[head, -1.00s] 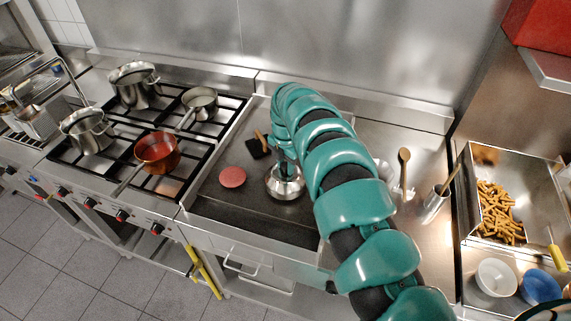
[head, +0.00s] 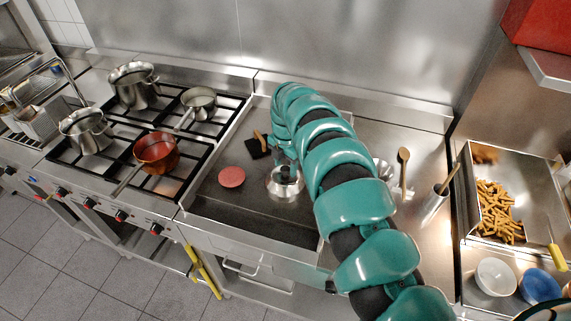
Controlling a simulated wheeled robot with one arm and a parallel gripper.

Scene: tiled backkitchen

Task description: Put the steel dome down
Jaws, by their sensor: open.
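The steel dome (head: 285,187) rests upright on the dark griddle plate (head: 235,213), with its black knob on top in plain view. The raw red patty (head: 231,177) lies on the plate to its left, apart from it and uncovered. My gripper (head: 286,160) is open and empty just above and behind the knob, mostly hidden by my teal arm, so its fingers are hard to make out.
A black spatula with a wooden handle (head: 257,147) lies behind the patty. A stove with several pots and a red pan (head: 157,152) is at left. The front of the griddle is clear.

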